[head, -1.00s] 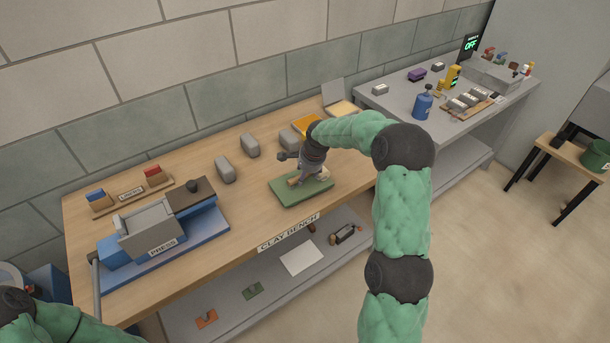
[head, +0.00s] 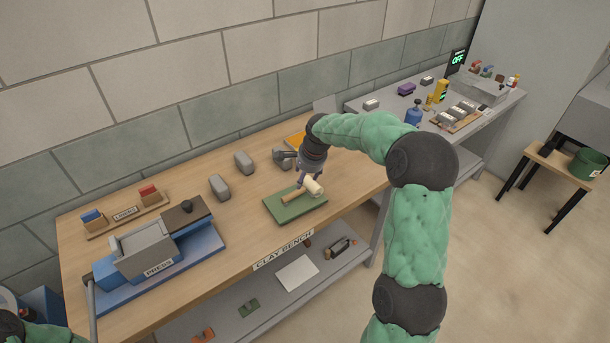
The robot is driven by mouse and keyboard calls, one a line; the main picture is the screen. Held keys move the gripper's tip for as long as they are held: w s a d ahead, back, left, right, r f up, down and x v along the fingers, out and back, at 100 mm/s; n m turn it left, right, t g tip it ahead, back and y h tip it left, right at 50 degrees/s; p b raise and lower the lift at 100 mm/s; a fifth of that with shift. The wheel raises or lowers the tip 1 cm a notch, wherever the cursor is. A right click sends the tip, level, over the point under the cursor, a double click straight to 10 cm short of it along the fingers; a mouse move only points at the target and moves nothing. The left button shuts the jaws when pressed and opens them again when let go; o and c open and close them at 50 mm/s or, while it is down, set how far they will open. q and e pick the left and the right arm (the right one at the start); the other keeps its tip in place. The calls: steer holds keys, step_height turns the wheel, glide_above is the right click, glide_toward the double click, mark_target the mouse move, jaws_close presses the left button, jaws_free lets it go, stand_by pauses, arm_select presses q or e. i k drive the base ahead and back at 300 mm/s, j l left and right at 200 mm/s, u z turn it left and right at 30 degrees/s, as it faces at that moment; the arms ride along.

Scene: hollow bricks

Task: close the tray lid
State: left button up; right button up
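A grey lid panel (head: 327,103) stands raised at the back right of the clay bench; I take it to be the tray lid. The tray below it is hidden behind my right arm. My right gripper (head: 309,180) points down over the green mat (head: 287,210), right at a mallet with a cream head (head: 315,187) and a wooden handle (head: 293,196). Its fingers are mostly hidden, and I cannot tell whether they touch or hold the mallet. Only a little of my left arm shows at the bottom left corner; its gripper is out of view.
The clay bench (head: 150,205) carries a blue and grey press (head: 150,250), grey bricks (head: 219,187), a wooden rack (head: 125,213) and an orange item (head: 296,139) partly behind my arm. A grey table (head: 480,128) with several items stands to the right. A wall closes off the back.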

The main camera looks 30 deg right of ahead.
mark_target(327, 105)
steer(key=z, duration=1.3)
